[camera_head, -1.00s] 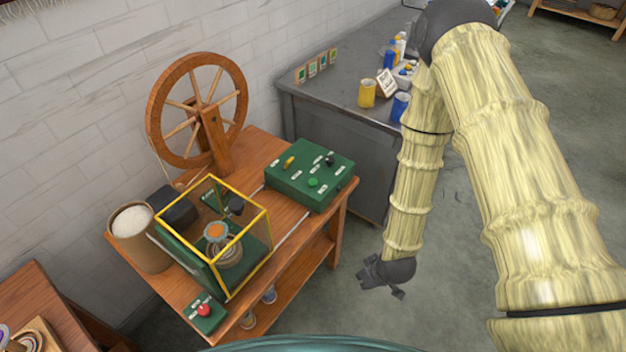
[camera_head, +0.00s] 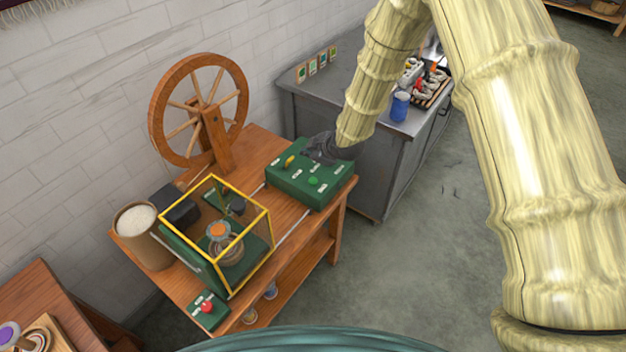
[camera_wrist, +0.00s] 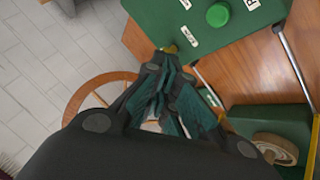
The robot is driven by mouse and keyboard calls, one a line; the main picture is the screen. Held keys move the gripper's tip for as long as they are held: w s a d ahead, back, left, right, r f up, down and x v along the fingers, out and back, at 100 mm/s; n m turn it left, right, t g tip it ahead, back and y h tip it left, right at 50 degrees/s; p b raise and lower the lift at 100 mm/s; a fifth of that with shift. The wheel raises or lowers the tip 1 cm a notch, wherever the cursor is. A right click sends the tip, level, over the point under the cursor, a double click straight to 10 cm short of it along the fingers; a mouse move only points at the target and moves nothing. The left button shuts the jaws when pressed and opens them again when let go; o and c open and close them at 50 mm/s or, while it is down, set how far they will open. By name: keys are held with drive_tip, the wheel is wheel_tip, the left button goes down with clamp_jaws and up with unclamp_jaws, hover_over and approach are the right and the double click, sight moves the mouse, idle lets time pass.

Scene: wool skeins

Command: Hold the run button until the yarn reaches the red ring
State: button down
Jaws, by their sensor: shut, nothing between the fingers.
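The green control box (camera_head: 318,193) sits on the wooden bench with a green button (camera_head: 313,181), a yellow control (camera_head: 290,161) and white labels on its top. The green button also shows in the wrist view (camera_wrist: 218,14), apart from my gripper. My gripper (camera_head: 309,151) is shut and empty over the far side of the box, beside the yellow control; contact cannot be told. The fingertips (camera_wrist: 168,58) end close to a small yellowish part. A wound bobbin (camera_head: 231,251) stands inside the yellow-framed guard (camera_head: 240,286). I cannot make out a red ring on it.
A spinning wheel (camera_head: 156,112) stands behind the guard. A small box with a red button (camera_head: 207,308) is at the bench's front. A fibre-filled tub (camera_head: 150,252) stands at the left. A grey table (camera_head: 350,75) with a blue cup (camera_head: 400,106) adjoins behind.

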sight(311, 182)
idle(0.4)
drive_tip(key=shift+f+b, duration=2.45)
drive_tip(key=shift+f, duration=1.95)
drive_tip(key=shift+f, duration=0.1)
drive_tip(key=shift+f+b, duration=0.35)
